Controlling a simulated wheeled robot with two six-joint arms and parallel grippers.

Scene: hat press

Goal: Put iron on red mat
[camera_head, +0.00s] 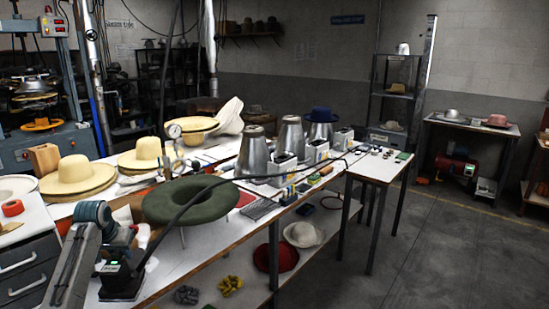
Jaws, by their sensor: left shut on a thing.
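My left gripper (114,258) reaches in from the lower left and points down at the near end of the workbench. It is shut on the iron (124,286), a dark block low in the picture with a black cable running up and right from it. The fingertips are partly hidden. A small red patch, which looks like the red mat (244,199), shows on the bench just right of the green hat; the hat hides part of it. The iron is left of and nearer than this patch. My right gripper is not in view.
The green wide-brimmed hat (190,198) stands raised on a stand between the iron and the red patch. The black cable (185,209) crosses in front of it. Metal cones (252,152), yellow hats (75,176) and a grid-like dark item (260,208) also occupy the bench (215,240).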

